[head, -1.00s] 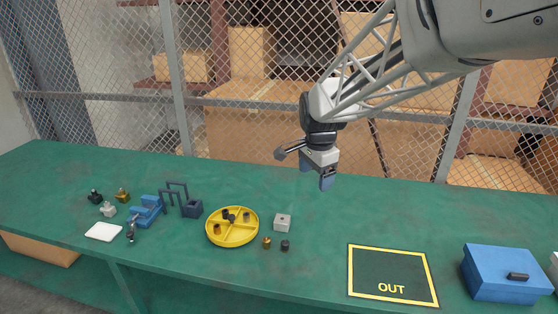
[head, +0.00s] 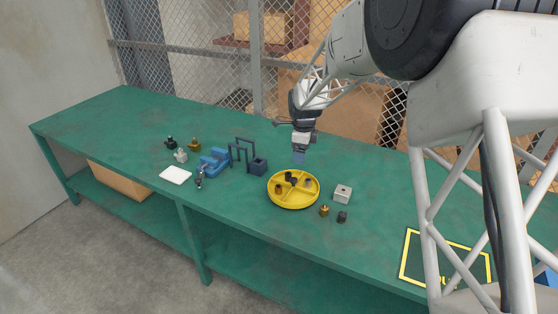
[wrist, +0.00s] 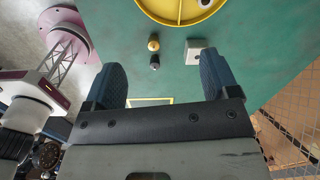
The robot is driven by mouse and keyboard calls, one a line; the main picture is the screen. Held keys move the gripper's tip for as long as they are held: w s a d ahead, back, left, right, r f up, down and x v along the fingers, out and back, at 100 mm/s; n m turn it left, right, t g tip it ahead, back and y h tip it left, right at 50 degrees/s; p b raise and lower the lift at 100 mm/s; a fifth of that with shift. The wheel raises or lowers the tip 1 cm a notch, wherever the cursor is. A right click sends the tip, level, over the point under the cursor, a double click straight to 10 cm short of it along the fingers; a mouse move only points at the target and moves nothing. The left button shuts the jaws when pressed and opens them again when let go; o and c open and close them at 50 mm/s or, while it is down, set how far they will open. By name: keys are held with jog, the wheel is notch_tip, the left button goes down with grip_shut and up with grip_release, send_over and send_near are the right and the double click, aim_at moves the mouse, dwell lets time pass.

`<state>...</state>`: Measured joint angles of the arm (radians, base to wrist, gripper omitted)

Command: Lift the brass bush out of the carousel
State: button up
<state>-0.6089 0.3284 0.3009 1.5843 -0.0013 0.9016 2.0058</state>
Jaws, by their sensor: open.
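The yellow carousel (head: 273,199) stands on the green bench and is split into compartments. It holds several small parts: dark ones near its middle and back, a brownish one (head: 278,188) at left and another (head: 308,183) at right. They are too small to tell which is the brass bush. My gripper (head: 299,157) is open and empty, pointing down, and appears just above or behind the carousel's back rim in the head view. In the wrist view the gripper (wrist: 163,76) shows both blue fingers apart. The carousel (wrist: 180,23) is cut off at the top there, with a ring-shaped part (wrist: 205,3) inside.
A small brass part (head: 324,211), a dark part (head: 342,216) and a pale block (head: 342,194) stand right of the carousel. The yellow-framed mat (head: 425,258) is partly hidden by my arm.

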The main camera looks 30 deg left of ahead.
jog(key=m, duration=0.2)
send_over(278, 186)
notch_tip(278, 186, down, 7)
jog(key=shift+d+f, duration=0.1)
jog(key=shift+f, duration=0.1)
jog(key=shift+f, duration=5.35)
grip_shut()
jog(key=shift+r, duration=0.2)
jog(key=shift+r, duration=2.8)
